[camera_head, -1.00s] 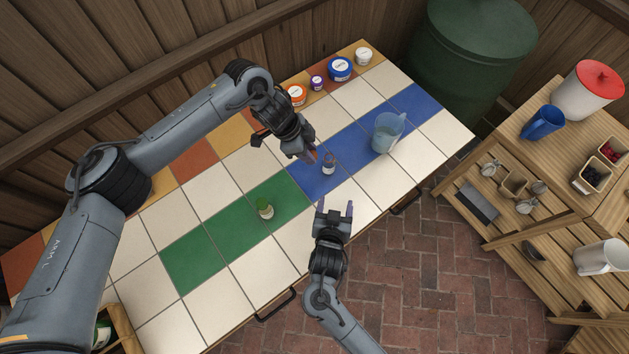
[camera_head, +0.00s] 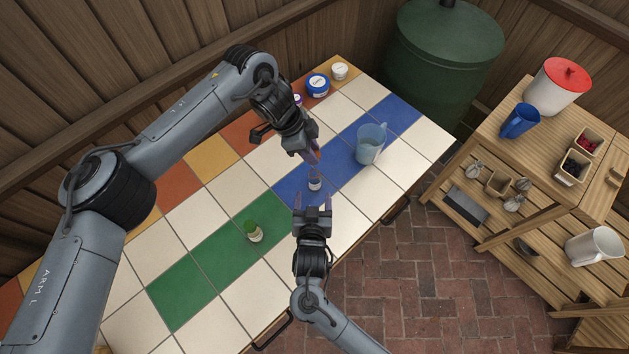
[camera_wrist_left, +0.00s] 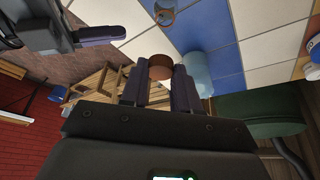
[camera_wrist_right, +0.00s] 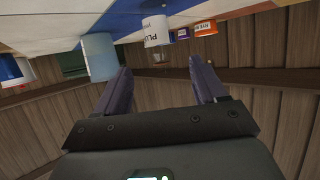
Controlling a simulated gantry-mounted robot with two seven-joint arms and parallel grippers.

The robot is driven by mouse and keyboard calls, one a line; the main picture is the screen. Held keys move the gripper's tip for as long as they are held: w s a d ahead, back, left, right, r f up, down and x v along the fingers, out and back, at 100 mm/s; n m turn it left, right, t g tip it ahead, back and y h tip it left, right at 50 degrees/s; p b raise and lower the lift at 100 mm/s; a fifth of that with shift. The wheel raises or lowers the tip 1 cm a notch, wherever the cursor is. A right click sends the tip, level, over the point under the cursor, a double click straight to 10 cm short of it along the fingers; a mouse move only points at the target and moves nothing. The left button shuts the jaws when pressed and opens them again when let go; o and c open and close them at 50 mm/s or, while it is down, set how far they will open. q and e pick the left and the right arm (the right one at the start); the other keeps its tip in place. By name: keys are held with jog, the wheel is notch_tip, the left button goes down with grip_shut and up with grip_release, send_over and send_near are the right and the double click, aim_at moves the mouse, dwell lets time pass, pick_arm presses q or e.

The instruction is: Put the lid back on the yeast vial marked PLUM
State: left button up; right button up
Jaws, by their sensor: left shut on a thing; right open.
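The PLUM vial (camera_head: 315,185) stands upright on a blue tile. Its white label, beginning "PLU" (camera_wrist_right: 157,30), shows upside down in the right wrist view, and its clear neck is uncovered. My left gripper (camera_head: 315,160) is above and just behind the vial in the head view. It is shut on a small brown lid (camera_wrist_left: 160,67), seen between its fingers in the left wrist view. My right gripper (camera_head: 312,203) is open and empty, low at the near side of the vial, fingers pointing towards it. It also shows in the left wrist view (camera_wrist_left: 100,35).
A clear blue pitcher (camera_head: 369,146) stands to the right of the vial. Blue (camera_head: 317,86), white (camera_head: 340,71) and purple (camera_head: 297,99) jars line the back edge. A wooden shelf (camera_head: 500,220) is at right.

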aim_at(315, 179)
jog(key=x, duration=1.1)
jog(key=shift+w+f, duration=0.15)
jog(key=shift+w, duration=0.05)
grip_shut()
